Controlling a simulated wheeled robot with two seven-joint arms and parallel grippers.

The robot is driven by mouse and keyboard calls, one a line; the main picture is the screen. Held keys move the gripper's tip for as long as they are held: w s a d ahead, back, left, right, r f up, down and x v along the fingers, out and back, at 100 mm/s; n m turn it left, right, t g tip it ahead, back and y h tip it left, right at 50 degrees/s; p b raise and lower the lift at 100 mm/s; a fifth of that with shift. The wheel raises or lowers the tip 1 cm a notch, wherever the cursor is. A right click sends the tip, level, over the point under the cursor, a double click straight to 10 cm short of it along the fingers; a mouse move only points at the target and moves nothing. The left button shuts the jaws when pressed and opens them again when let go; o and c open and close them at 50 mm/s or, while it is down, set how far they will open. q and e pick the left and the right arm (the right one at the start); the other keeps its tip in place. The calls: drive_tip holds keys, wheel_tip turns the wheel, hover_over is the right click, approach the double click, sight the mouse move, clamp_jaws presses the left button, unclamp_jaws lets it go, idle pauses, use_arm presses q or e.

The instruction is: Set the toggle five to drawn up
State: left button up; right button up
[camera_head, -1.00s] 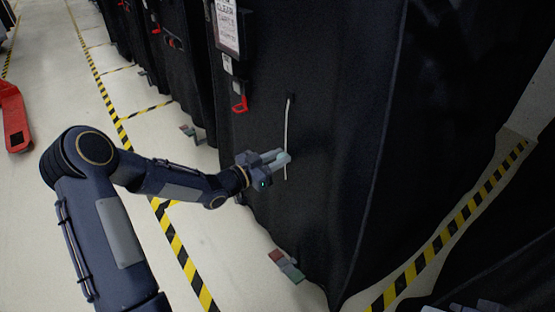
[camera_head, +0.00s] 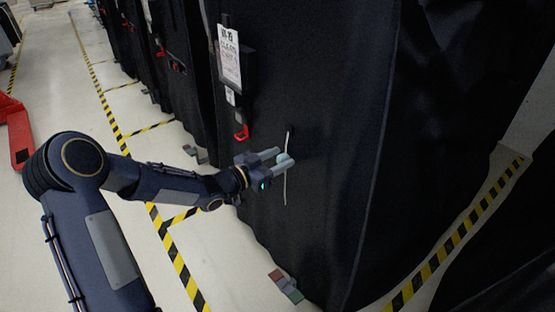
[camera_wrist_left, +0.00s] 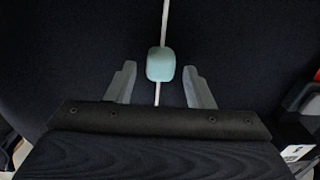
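The toggle (camera_head: 284,160) is a pale teal bead on a thin white cord (camera_head: 285,190) that hangs down the black cover (camera_head: 330,150) of a cart. It sits in the upper half of the cord, with more cord below it than above. My left gripper (camera_head: 284,158) is at the toggle with its fingers apart. In the left wrist view the toggle (camera_wrist_left: 160,64) is between and just beyond the open fingertips, with a gap on each side. My right gripper is not in view.
A white sign (camera_head: 229,56) and a red hook (camera_head: 241,132) are on the cover to the upper left. A red and green block (camera_head: 286,286) lies at the cover's foot. Yellow-black tape (camera_head: 440,250) marks the floor. Other covered carts stand behind.

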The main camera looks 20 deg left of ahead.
use_arm(q)
drive_tip(key=shift+s, duration=0.1)
drive_tip(key=p+v, duration=0.1)
drive_tip(key=v, duration=0.6)
drive_tip(key=shift+s+a, duration=0.25)
